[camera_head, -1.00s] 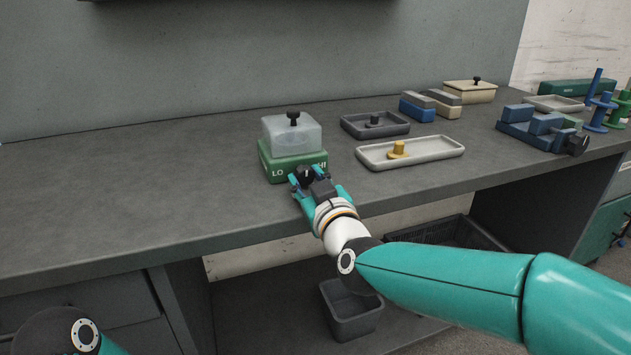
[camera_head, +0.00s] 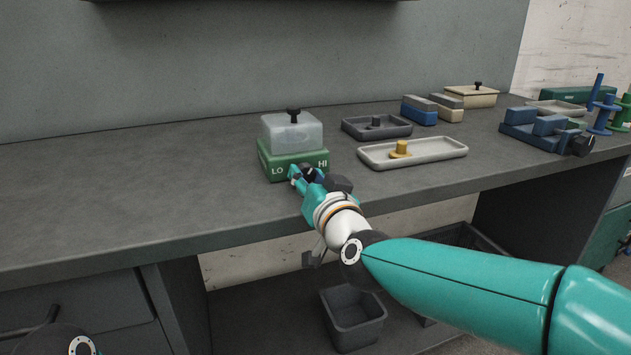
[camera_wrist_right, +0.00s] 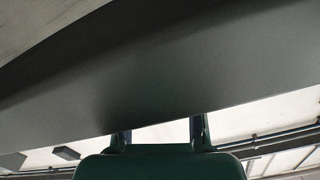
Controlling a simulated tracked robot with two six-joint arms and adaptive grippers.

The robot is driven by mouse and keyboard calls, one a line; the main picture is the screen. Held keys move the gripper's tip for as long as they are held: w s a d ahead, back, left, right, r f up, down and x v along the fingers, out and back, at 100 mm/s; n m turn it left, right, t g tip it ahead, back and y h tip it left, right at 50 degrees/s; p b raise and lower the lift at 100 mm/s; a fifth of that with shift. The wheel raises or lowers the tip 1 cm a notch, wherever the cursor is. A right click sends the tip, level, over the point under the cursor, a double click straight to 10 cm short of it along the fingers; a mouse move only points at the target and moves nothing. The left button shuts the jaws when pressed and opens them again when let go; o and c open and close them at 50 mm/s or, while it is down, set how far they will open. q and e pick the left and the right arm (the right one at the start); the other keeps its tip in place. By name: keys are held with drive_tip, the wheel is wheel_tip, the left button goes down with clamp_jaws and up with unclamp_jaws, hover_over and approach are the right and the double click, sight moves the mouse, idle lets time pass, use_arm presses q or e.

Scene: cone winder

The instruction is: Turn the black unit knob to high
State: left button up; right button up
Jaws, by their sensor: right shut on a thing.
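The green unit (camera_head: 268,163), with LO and HI on its front, stands on the bench under a translucent cover (camera_head: 292,134). Its black knob (camera_head: 307,168) sits low on the front between the labels and is mostly hidden by my right gripper. My right gripper (camera_head: 303,175) reaches it from the front and is shut on the knob, its fingers rolled to a tilt. The knob's pointer setting cannot be read. My left gripper is out of view.
A dark tray (camera_head: 350,129) and a pale tray (camera_head: 440,155) with a yellow knobbed piece lie right of the unit. Blue and beige blocks, a lidded box (camera_head: 472,96) and a blue vise-like fixture (camera_head: 530,135) stand farther right. The bench left of the unit is clear.

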drive_tip(key=shift+w+d+r, duration=0.1)
drive_tip(key=shift+d+r, duration=0.2)
drive_tip(key=shift+r, duration=0.1)
drive_tip(key=o, duration=1.1)
drive_tip(key=shift+f, duration=0.1)
drive_tip(key=shift+o, duration=0.3)
drive_tip(key=shift+a+f, duration=0.1)
drive_tip(key=v, duration=1.2)
drive_tip(key=shift+f, duration=0.1)
